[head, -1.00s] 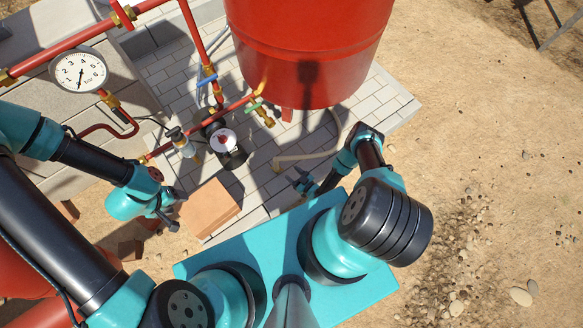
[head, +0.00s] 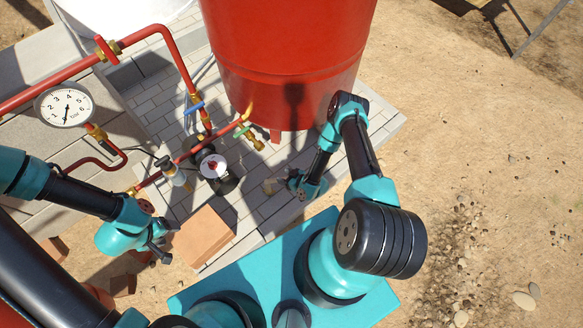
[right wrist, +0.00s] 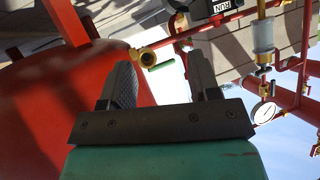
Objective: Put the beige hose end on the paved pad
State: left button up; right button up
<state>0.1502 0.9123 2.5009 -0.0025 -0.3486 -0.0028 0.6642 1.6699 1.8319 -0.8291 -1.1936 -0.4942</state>
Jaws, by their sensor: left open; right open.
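The rest of the hose is hidden behind my right arm. The paved pad (head: 384,120) is pale grey paving around the red tank. My right gripper (head: 292,184) is open beside the hose end. In the right wrist view its two fingers (right wrist: 162,88) stand apart with no hose seen between them. My left gripper (head: 163,247) is open and empty near the orange-brown block.
The red tank (head: 285,60) stands on the pad behind my right gripper. Red pipes (head: 180,60), a brass valve (head: 256,141), a pump with a gauge (head: 214,168) and a large gauge (head: 64,107) crowd the left. An orange-brown block (head: 204,236) sits at the pad's front.

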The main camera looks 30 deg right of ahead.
notch_tip(320, 180, up, 15)
jog(key=m+g+h, duration=0.1)
jog(key=m+g, duration=0.1)
jog(key=g, duration=0.4)
jog(key=s+a+r+m+g, duration=0.1)
jog(key=s+r+g, duration=0.1)
jog(key=s+r, duration=0.3)
jog(key=s+a+r+m+g+h, duration=0.1)
jog(key=s+r, duration=0.4)
jog(key=r, duration=0.5)
jog(key=shift+s+a+r+m+g, duration=0.15)
jog(key=shift+s+a+m+g, duration=0.15)
jog(key=shift+m+g, duration=0.4)
jog(key=shift+w, duration=0.1)
